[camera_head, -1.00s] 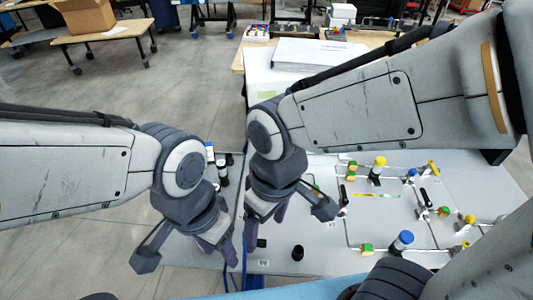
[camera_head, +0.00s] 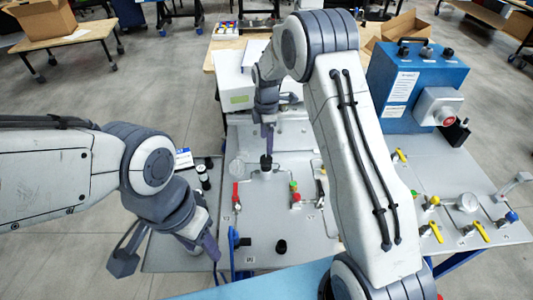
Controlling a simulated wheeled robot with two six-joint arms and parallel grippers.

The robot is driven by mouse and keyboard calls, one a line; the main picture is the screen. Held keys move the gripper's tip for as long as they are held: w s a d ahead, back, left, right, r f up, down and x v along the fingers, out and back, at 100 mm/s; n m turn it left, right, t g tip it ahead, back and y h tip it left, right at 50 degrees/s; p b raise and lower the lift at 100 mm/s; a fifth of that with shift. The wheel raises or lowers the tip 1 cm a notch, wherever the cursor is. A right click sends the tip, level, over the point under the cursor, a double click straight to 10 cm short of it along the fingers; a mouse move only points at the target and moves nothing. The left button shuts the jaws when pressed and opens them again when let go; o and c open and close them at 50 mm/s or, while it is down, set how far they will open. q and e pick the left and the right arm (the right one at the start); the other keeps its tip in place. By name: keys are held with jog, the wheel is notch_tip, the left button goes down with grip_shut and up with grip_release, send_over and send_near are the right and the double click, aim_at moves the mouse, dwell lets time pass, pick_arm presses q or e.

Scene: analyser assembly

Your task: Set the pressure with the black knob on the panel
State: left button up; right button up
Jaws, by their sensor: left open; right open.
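The grey panel (camera_head: 262,215) lies flat on the table in front of me. A black knob (camera_head: 266,164) stands on its far part. Another short black cylinder (camera_head: 281,246) stands nearer to me on the panel. My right gripper (camera_head: 268,148) reaches far out and points down, open, just above the far black knob. Its fingers look narrow from here, and I cannot tell whether they touch the knob. My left gripper (camera_head: 211,256) is open and empty over the panel's left side, low and apart from both black parts.
A red-handled valve (camera_head: 236,197) and a round clear gauge-like part (camera_head: 237,168) sit left of the far knob. Colored fittings (camera_head: 295,193) lie to its right. A blue box (camera_head: 415,85) stands at the back right. Yellow-handled valves (camera_head: 481,231) are at the right.

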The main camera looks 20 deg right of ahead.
aim_at(266, 158)
notch_tip(266, 158, down, 8)
jog(key=shift+r+p, duration=0.15)
jog(key=shift+p, duration=0.7)
jog(key=shift+a, duration=0.1)
grip_shut()
